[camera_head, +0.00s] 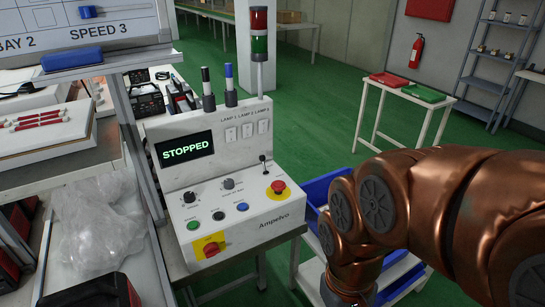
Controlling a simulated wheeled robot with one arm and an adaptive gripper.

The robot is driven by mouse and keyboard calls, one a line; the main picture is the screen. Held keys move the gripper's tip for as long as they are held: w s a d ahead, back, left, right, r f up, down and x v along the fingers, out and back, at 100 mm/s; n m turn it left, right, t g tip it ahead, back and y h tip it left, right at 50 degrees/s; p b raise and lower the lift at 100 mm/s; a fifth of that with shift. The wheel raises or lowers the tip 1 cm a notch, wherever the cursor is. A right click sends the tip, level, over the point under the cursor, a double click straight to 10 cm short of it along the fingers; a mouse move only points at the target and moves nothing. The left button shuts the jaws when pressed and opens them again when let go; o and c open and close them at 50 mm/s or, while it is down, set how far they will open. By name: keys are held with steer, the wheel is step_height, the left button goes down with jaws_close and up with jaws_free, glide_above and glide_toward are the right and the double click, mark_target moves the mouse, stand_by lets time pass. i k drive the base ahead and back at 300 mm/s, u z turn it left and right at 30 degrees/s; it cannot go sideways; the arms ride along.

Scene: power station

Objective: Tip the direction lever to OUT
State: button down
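The control panel (245,222) is a white, sloped Ampelvo console in the middle of the view. Its screen (184,150) reads STOPPED in green. A small lever with a black knob (262,158) stands up at the console's right side, just above the red emergency button (278,187). It looks like the direction lever, but its markings are too small to read. My copper-coloured arm fills the right side, to the right of the console and apart from the lever. My gripper is out of view, beyond the bottom edge or hidden by the arm.
Two dials (229,184), several coloured push buttons and a red switch on a yellow plate (209,247) share the panel. A red and green signal tower (259,35) rises behind it. Blue bins (318,190) stand right of the console. Shelving with a plastic bag (95,220) is left.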

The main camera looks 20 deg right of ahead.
mark_target(261, 158)
steer(key=z, duration=0.35)
steer(key=i, duration=0.65)
steer(key=u, duration=1.3)
